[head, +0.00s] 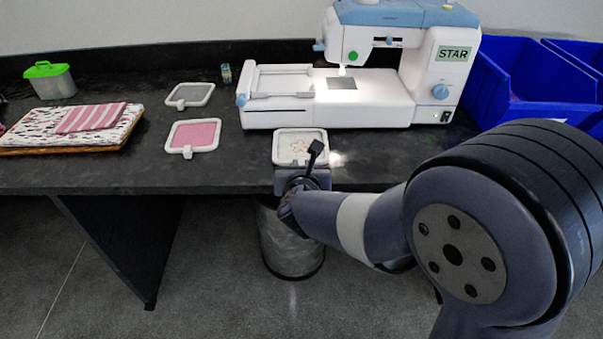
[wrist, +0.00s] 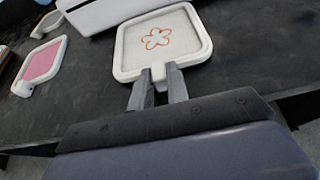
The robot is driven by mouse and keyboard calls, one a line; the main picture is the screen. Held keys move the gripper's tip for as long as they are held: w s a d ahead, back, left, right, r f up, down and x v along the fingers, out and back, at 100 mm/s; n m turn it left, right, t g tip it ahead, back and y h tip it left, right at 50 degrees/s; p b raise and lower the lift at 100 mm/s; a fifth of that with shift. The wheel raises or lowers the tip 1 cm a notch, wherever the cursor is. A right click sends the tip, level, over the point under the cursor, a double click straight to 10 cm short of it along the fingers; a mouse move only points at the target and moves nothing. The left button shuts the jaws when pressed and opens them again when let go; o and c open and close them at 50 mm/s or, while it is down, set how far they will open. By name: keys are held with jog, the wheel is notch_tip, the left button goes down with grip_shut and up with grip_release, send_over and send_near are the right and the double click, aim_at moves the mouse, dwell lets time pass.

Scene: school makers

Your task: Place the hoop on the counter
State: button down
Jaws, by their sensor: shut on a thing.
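The hoop (head: 300,147) is a white rounded-square frame with cream cloth and an orange flower outline. In the head view it is at the counter's front edge, below the sewing machine. In the wrist view the hoop (wrist: 162,42) is just beyond my fingers. My gripper (wrist: 158,88) is shut on the small tab at the hoop's near side. In the head view my wrist hides the gripper's fingers. The dark counter (head: 140,170) lies under and around the hoop; I cannot tell whether the hoop touches it.
A white and blue sewing machine (head: 375,100) stands behind the hoop. A pink hoop (head: 193,135) and a grey hoop (head: 190,95) lie to the left. Folded cloth (head: 90,118) is farther left, blue bins (head: 520,80) at right. A bin (head: 290,245) stands below the counter edge.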

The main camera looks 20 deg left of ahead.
jog(key=shift+f, duration=0.25)
jog(key=shift+f, duration=0.15)
jog(key=c, duration=1.4)
grip_release()
jog(key=shift+o, duration=0.2)
jog(key=shift+r, duration=0.25)
jog(key=p+v, duration=0.2)
jog(key=v, duration=1)
jog(key=shift+f, duration=0.2)
